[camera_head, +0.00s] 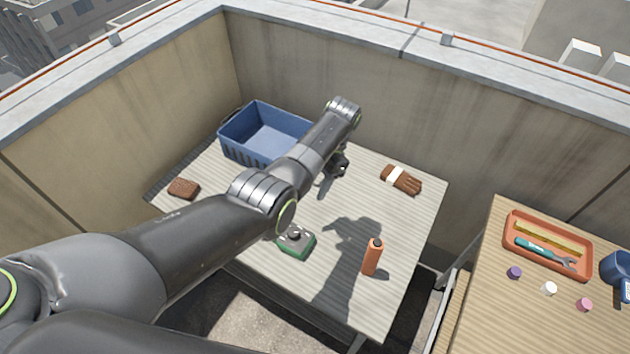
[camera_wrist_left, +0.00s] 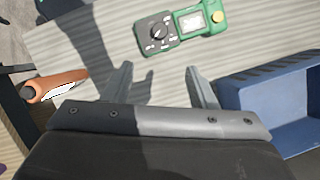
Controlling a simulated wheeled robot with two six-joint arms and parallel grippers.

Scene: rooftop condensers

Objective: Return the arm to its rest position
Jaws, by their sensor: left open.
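My left arm reaches in from the left in the head view and stretches over the wooden table (camera_head: 408,215). My left gripper (camera_head: 338,166) points down above the table, mostly hidden behind the arm's last links. In the left wrist view its two fingers (camera_wrist_left: 160,85) stand apart with nothing between them. A green meter with a dial (camera_wrist_left: 178,30) lies beyond the fingertips; it also shows in the head view (camera_head: 296,243), partly behind the arm. My right gripper is in neither view.
A blue bin (camera_head: 232,143) stands at the table's back left. A brown block (camera_head: 184,188), an orange bottle (camera_head: 372,257) and brown gloves (camera_head: 401,180) are on the table. A second table at right holds an orange tray (camera_head: 512,238) and small caps (camera_head: 549,288). Walls close off the back.

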